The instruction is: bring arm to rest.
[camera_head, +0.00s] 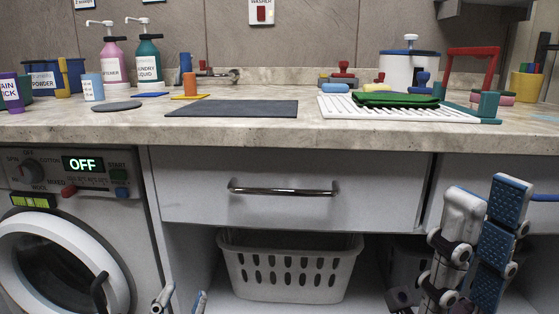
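My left gripper (180,301) shows only its two fingertips at the bottom edge, in front of the cabinet. They stand apart with nothing between them; the rest of that arm is out of view. My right gripper (484,200) is at the lower right, in front of the cabinet and below the counter edge. Its fingers point up, a blue pad shows on one finger, and no object is seen in it. It looks open, though the fingers partly overlap in this view.
The counter (270,132) runs across above both grippers, with bottles, a dark mat (232,108) and a white drying rack (395,114) on it. Below are a drawer handle (284,189), a white basket (290,268) and a washer door (62,262).

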